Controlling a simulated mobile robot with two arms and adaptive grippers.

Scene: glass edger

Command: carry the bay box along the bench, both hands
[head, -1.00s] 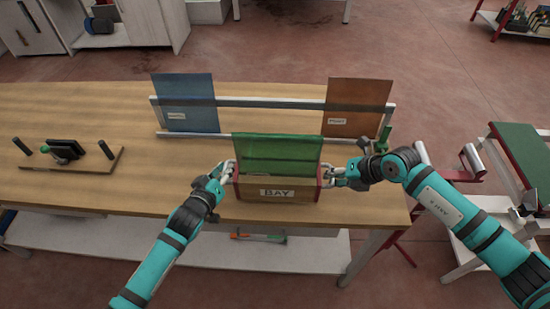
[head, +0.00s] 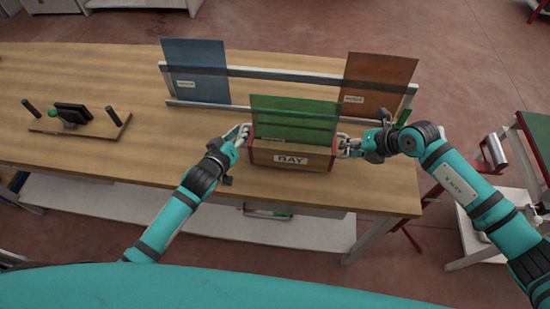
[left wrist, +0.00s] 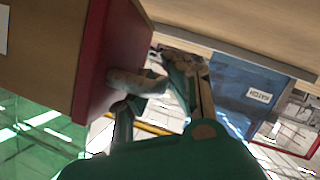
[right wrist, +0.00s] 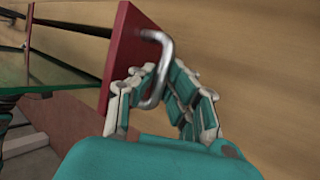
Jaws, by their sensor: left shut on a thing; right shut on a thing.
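The bay box (head: 290,158) is a wooden box with red ends and a BAY label, and a green translucent sheet (head: 295,120) stands in it. It is level over the front of the bench (head: 150,165); I cannot tell whether it touches the top. My left gripper (head: 240,135) is shut at its left end, on a handle (left wrist: 130,82) on the red end panel (left wrist: 105,50). My right gripper (head: 350,145) is shut on the right end's metal handle (right wrist: 157,62). The fingers partly hide both handles.
Behind the box a white rack (head: 290,73) holds a blue panel (head: 195,72) and an orange panel (head: 378,85). A wooden fixture with black posts (head: 80,125) sits on the left of the bench. Bare bench lies between it and my left gripper.

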